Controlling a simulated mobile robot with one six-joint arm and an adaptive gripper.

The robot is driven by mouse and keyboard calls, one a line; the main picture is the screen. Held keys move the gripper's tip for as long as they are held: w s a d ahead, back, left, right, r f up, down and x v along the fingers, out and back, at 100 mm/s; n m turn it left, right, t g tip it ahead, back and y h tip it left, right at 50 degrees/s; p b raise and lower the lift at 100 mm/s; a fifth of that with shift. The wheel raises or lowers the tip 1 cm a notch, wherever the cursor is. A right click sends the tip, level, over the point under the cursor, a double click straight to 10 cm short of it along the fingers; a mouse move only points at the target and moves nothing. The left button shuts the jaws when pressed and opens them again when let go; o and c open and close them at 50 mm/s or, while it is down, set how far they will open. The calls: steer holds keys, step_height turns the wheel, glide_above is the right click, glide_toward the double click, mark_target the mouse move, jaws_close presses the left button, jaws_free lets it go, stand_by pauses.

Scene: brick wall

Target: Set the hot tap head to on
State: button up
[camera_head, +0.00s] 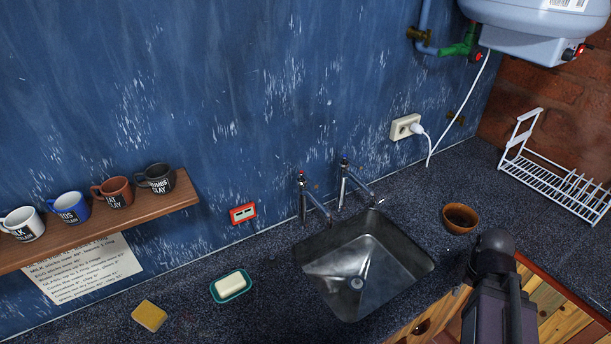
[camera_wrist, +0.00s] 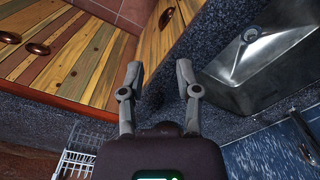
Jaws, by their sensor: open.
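Two chrome taps stand at the back of the sink (camera_head: 340,285), by the blue wall. The left tap (camera_head: 302,198) has a red mark on its head, which fits the hot one. Whether either head is turned on cannot be told. In the wrist view my gripper (camera_wrist: 159,76) is open and empty, over the counter beside the sink (camera_wrist: 270,50). Part of a tap (camera_wrist: 304,124) shows at that view's right edge, away from the fingers. My arm reaches over the counter's front right, apart from the taps.
A brown bowl (camera_head: 460,218) stands right of the sink, near my arm. A white dish rack (camera_head: 556,180) is further right. A soap dish (camera_head: 231,286) and sponge (camera_head: 149,316) lie left. A plugged socket (camera_head: 404,127) and water heater (camera_head: 530,25) are on the wall.

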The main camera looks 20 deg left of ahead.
mark_target(302, 173)
steer(key=shift+o, duration=0.7)
steer(key=w+a+m+t+y+b, duration=0.2)
steer(key=w+a+m+y, duration=0.15)
steer(key=a, duration=0.65)
steer(key=w+a+m+t+y+b, duration=0.2)
steer(key=a+y, duration=0.2)
steer(key=a, duration=0.7)
steer(key=a+r+m+t+y+b, duration=0.2)
steer(key=a+r+m+y, duration=0.2)
steer(key=a+m, duration=0.4)
steer(key=a+r+m+t+y+b, duration=0.3)
steer(key=a+r+m, duration=0.2)
steer(key=a+m, duration=0.3)
steer(key=shift+w+a+r+m+t+y, duration=0.15)
steer(key=shift+w+m+t+y, duration=0.2)
steer(key=shift+w+m, duration=0.1)
steer(key=shift+x, duration=6.85)
